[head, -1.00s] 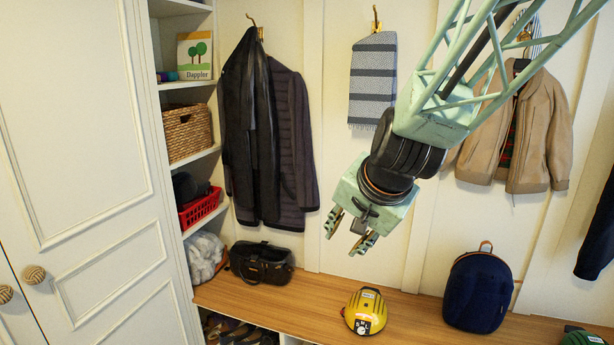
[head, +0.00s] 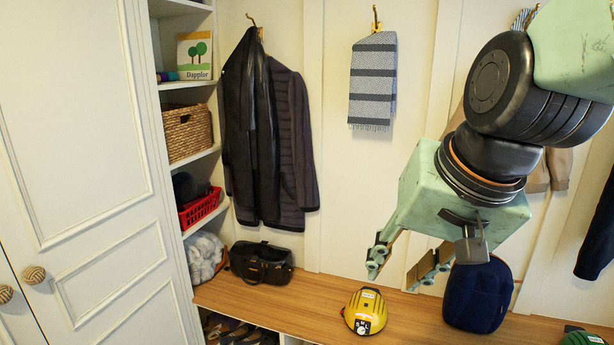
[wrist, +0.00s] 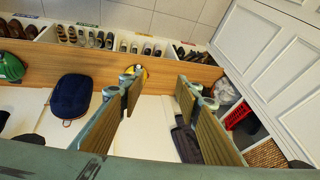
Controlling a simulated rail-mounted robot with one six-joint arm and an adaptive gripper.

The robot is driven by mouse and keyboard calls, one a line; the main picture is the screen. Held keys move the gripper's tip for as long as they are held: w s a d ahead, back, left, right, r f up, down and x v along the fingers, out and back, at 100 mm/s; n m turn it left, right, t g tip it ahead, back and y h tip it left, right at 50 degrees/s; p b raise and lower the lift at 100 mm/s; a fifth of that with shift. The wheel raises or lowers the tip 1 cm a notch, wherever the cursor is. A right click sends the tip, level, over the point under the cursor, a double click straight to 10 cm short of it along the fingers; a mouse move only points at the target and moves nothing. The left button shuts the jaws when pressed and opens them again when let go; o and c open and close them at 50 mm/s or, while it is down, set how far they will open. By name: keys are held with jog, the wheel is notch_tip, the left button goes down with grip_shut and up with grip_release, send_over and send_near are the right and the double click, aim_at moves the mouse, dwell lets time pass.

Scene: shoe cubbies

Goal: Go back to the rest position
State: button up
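My gripper (head: 404,270) is open and empty in the head view, hanging in front of the wall at the right, its two fingers pointing down to the left. In the wrist view my gripper (wrist: 158,102) shows its two fingers wide apart with nothing between them. My arm comes in from the upper right of the head view and hides most of the tan jacket (head: 562,168) and part of the navy backpack (head: 478,297).
A yellow helmet-like item (head: 366,312) and a black bag (head: 262,264) sit on the wooden bench (head: 300,295). Coats (head: 270,140) and a striped scarf (head: 372,85) hang on the wall. Shelves with a basket (head: 188,132) and red crate (head: 201,208) stand left, beside a white door (head: 75,150).

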jog(key=s+d+n, duration=0.1)
jog(key=s+d, duration=0.2)
jog(key=s, duration=0.6)
jog(key=s+d+n+g+h, duration=0.1)
jog(key=s+d, duration=0.2)
jog(key=s, duration=0.6)
jog(key=shift+s+d+r+n+h, duration=0.25)
jog(key=shift+n+h, duration=0.05)
jog(key=shift+n, duration=0.1)
jog(key=shift+c, duration=0.6)
